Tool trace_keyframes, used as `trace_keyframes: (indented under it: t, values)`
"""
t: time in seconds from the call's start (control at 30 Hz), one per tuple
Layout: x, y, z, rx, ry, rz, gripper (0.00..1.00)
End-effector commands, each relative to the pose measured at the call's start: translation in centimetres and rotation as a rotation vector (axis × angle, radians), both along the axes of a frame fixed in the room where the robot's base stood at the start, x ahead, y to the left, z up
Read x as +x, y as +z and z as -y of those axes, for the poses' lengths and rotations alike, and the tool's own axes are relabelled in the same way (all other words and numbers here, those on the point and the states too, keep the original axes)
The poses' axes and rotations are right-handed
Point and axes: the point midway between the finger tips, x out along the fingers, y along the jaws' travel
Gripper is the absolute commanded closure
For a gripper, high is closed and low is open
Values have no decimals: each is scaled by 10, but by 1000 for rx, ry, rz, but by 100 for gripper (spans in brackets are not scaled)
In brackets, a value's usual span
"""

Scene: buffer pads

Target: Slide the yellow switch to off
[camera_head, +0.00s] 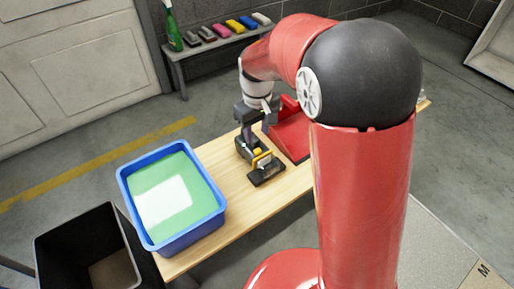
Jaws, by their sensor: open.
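A small dark device (267,174) stands on the wooden table, with a yellow part (262,159) on it that looks like the switch. It is too small to tell which position the switch is in. My gripper (248,138) is pointed down just behind and to the left of the yellow part. Its jaws are open. The fingertips overlap the dark parts of the device in this view, so I cannot tell whether they touch it.
A blue bin (216,222) with green and white contents sits on the table's left end. A red object (291,137) stands right of my gripper. A black bin (72,240) is on the floor. A back bench (215,46) holds coloured pads and a green bottle (173,30).

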Motion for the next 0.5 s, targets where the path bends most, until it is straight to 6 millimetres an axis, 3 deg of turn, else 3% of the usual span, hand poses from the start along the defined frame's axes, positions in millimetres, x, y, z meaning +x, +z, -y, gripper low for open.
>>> trace_keyframes:
  t: [0.2, 0.5]
  values:
    - [-1, -39, 0, -2, 1, -3, 58]
    - [-1, -65, 1, -1, -1, -1, 58]
